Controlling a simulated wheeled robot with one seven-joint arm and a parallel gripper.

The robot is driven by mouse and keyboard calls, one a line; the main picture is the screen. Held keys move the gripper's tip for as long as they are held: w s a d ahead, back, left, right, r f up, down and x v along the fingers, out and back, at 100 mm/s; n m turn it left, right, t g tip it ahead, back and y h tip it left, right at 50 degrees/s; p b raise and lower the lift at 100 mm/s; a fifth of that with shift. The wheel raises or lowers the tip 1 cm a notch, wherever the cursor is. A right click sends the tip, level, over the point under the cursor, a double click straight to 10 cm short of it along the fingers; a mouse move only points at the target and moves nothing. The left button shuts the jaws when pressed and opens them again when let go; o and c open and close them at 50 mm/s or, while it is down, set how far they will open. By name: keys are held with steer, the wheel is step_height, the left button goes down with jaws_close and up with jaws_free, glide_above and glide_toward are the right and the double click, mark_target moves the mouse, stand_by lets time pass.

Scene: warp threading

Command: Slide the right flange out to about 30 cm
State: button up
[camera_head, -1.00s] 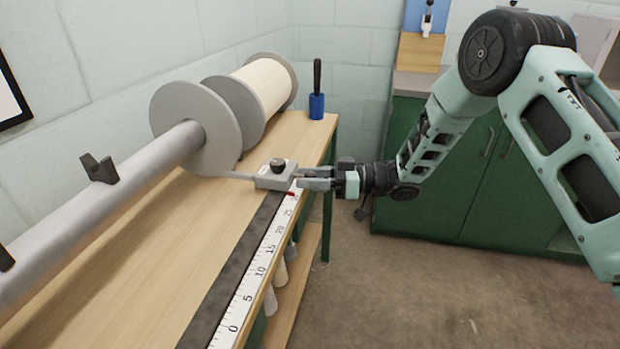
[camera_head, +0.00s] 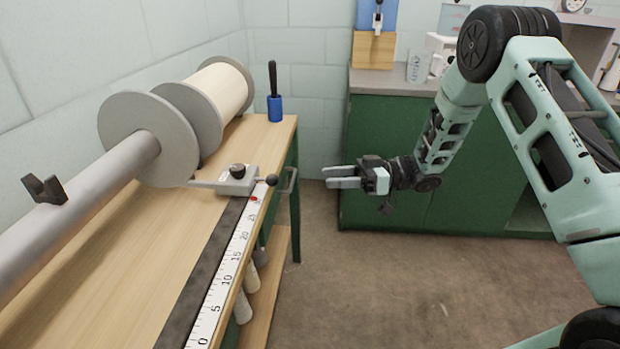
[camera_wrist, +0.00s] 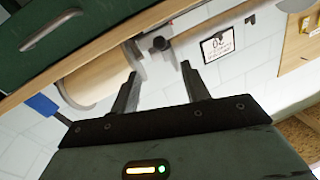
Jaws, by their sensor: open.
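A near grey disc flange (camera_head: 148,138) sits on the thick grey beam (camera_head: 75,215). A thin grey arm joins it to a grey slider block (camera_head: 225,187) with a black top knob (camera_head: 238,170) and a dark ball handle (camera_head: 272,180) at its right. The block stands beside the red mark (camera_head: 254,198) on the white scale (camera_head: 227,275), past the 25. My gripper (camera_head: 328,177) is open and empty, right of the block and clear of it. Its two fingers also show apart in the wrist view (camera_wrist: 158,85).
A second disc (camera_head: 197,108) and a cream yarn roll (camera_head: 220,86) lie behind the near flange. A blue-based tool (camera_head: 275,105) stands on the wooden bench (camera_head: 130,255). A green cabinet (camera_head: 400,140) is behind my gripper. The floor right of the bench is free.

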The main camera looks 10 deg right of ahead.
steer(key=shift+s+d, duration=0.2)
steer(key=shift+d, duration=1.25)
steer(key=w+a+r+m+t+h, duration=0.2)
steer(key=w+a+r+t+h, duration=0.3)
steer(key=a, duration=0.3)
steer(key=s+a+r+m+h, duration=0.2)
steer(key=s+a+m+h, duration=0.1)
steer(key=s+a+h, duration=0.15)
steer(key=s+d+m+g+h, duration=0.15)
steer(key=s+g+h, duration=0.25)
steer(key=s, duration=1.3)
steer(key=s+d+g+h, duration=0.2)
steer(key=s+g+h, duration=0.2)
steer(key=s, duration=1.3)
step_height(320, 180, up, 14)
steer(key=p, duration=1.4)
steer(key=shift+a+f, duration=0.15)
steer(key=shift+w, duration=0.1)
